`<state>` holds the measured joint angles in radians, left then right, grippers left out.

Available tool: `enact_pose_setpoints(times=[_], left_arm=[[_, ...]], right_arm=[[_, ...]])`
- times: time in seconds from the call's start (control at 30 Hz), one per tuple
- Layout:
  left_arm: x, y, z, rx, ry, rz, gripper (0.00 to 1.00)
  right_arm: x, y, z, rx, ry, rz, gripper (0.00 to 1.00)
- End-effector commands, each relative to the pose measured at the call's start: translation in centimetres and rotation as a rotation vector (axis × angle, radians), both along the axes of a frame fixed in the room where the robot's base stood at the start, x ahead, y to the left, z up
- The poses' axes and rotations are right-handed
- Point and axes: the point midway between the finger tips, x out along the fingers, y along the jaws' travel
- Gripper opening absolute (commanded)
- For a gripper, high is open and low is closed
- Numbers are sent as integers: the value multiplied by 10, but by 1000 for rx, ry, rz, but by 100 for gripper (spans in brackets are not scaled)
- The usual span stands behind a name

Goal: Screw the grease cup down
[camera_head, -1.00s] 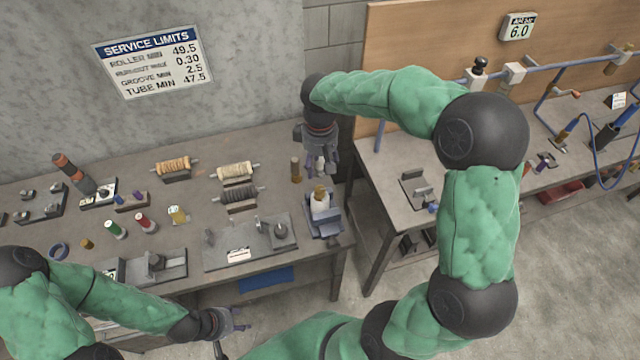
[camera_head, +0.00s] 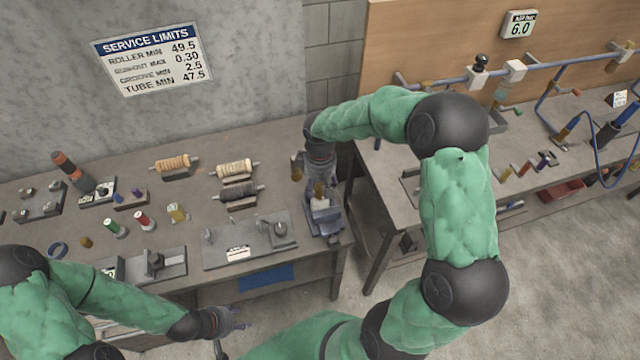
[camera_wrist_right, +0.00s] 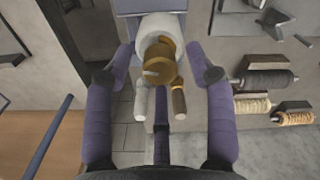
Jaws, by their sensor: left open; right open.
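The grease cup appears to be the brass cap (camera_head: 319,188) on a white cylindrical body (camera_head: 321,205), held in a blue-grey fixture (camera_head: 327,224) at the table's right end. In the right wrist view the brass cap (camera_wrist_right: 160,62) sits between my open fingers, in front of the white body (camera_wrist_right: 161,27). My right gripper (camera_head: 319,178) is open just above it, with visible gaps on both sides. A white rod and a brass-tipped piece show beside the cap there. How far the cup is threaded cannot be told. My left gripper (camera_head: 238,320) is open and empty, off the table's front edge.
Another brass piece (camera_head: 296,172) stands close to the left of my right gripper. Spools (camera_head: 236,170), a grey plate fixture (camera_head: 245,243) and small coloured parts (camera_head: 143,220) lie further left. A second bench (camera_head: 400,240) stands right, across a narrow gap.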

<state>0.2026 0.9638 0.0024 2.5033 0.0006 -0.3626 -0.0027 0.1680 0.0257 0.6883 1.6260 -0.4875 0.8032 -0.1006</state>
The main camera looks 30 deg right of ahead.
Motion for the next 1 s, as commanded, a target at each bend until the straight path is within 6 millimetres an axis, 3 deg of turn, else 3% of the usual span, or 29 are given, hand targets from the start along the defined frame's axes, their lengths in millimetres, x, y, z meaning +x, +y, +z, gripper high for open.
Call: enact_pose_setpoints(times=[0.13, 0.17, 0.33, 0.37, 1.0], left_arm=[[0, 0, 0, 0, 0, 0, 50], [0, 0, 0, 0, 0, 0, 50], [0, 0, 0, 0, 0, 0, 50], [0, 0, 0, 0, 0, 0, 50], [0, 0, -10, 0, 0, 0, 50]], right_arm=[[0, 0, 0, 0, 0, 0, 56], [0, 0, 0, 0, 0, 0, 50], [0, 0, 0, 0, 0, 0, 2], [0, 0, 0, 0, 0, 0, 0], [1, -1, 1, -2, 0, -150, 0]])
